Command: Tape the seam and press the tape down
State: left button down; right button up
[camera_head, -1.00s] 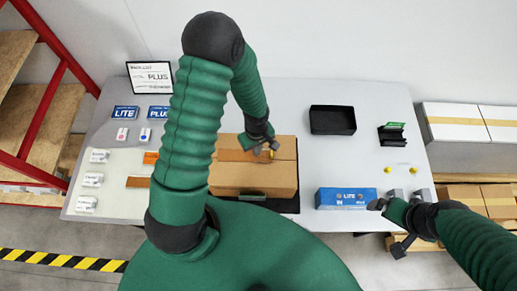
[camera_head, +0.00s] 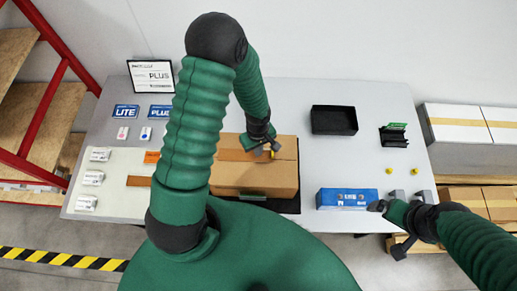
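A closed brown cardboard box (camera_head: 230,178) stands at the middle of the table's front. A darker brown strip (camera_head: 232,155) runs along the seam on its top. My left gripper (camera_head: 266,150) points down at the top of the box, right of the middle of the strip. A small yellow thing (camera_head: 272,155) shows at its fingers; whether they grip it is too small to tell. My arm hides part of the box's left side. My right gripper (camera_head: 378,206) is low at the right, beside the blue LITE box (camera_head: 346,198); its fingers are unclear.
A black tray (camera_head: 333,120) and a dark holder (camera_head: 393,136) stand at the back right. White packs (camera_head: 91,178) and blue cards (camera_head: 125,112) are on the left. The table is clear between box and tray.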

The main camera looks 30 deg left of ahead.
pick_arm(q)
jog(key=shift+d+f, duration=0.1)
jog(key=shift+d, duration=0.1)
pick_arm(e)
jog(key=shift+d+f, duration=0.1)
jog(key=shift+d, duration=0.05)
pick_arm(q)
jog(key=shift+d+f, duration=0.15)
jog(key=shift+d, duration=0.1)
pick_arm(e)
jog(key=shift+d+f, duration=0.25)
jog(key=shift+d, duration=0.1)
pick_arm(q)
jog(key=shift+a+f+b, duration=0.1)
jog(key=shift+a+b, duration=0.15)
jog(key=shift+b, duration=0.05)
pick_arm(e)
jog(key=shift+a, duration=0.3)
